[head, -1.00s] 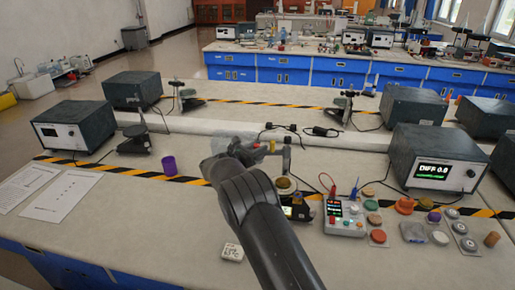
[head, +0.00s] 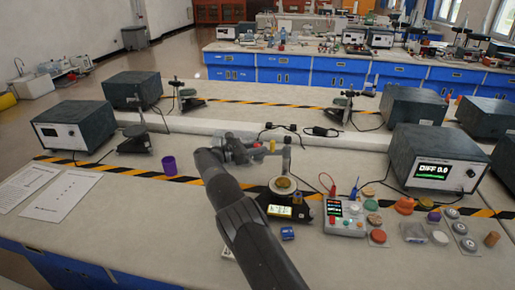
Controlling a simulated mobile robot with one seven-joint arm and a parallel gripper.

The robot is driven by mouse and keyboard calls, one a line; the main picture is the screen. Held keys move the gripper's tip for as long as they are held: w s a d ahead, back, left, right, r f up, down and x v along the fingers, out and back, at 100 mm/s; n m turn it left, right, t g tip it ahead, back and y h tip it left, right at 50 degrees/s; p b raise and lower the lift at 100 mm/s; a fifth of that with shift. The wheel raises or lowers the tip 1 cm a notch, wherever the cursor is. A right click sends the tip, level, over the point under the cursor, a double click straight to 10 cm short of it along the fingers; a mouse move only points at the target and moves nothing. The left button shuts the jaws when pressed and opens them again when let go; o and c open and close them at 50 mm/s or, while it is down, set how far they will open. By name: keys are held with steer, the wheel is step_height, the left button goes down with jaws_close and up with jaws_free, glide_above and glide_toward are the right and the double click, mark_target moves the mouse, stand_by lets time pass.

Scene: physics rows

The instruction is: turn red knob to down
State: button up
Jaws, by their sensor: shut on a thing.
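A small red knob (head: 272,146) shows near the middle of the bench, beside an upright grey post (head: 287,156). My gripper (head: 262,151) reaches in from the left, level with the knob. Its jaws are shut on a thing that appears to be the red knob. The fingertips are small and partly covered by the wrist, so the knob's pointing direction cannot be read.
A button panel (head: 345,224) is further right.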

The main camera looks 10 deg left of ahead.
steer(key=shift+r, duration=0.1)
stand_by(0.3)
steer(key=o, duration=0.7)
steer(key=v, duration=0.7)
steer(key=shift+s+a, duration=0.15)
steer(key=shift+a, duration=0.1)
steer(key=shift+o, duration=0.4)
